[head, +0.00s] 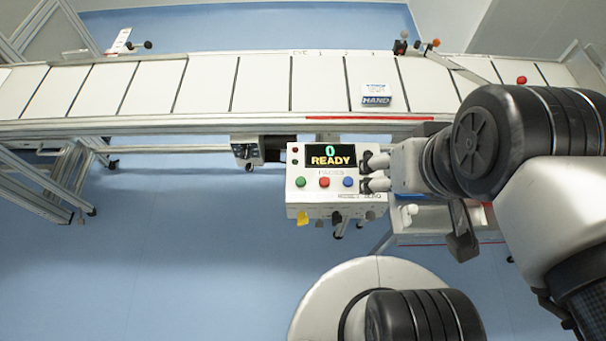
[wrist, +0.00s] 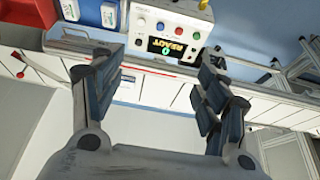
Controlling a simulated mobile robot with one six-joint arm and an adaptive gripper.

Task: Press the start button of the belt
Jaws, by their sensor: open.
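The control box (head: 318,204) hangs at the front of the belt (head: 262,85), and its display (head: 331,157) reads "0 READY". A green button (head: 300,182), a red button (head: 324,182) and a blue button (head: 348,182) sit in a row below the display. My gripper (head: 373,172) is open and empty at the right edge of the box, closest to the blue button.
A small block marked HAND (head: 376,95) lies on the belt. A red piece (head: 521,79) is farther right. Yellow and dark knobs (head: 302,218) stick out below the box. A tray (head: 430,226) stands right of the box. Blue floor (head: 160,250) is clear at front left.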

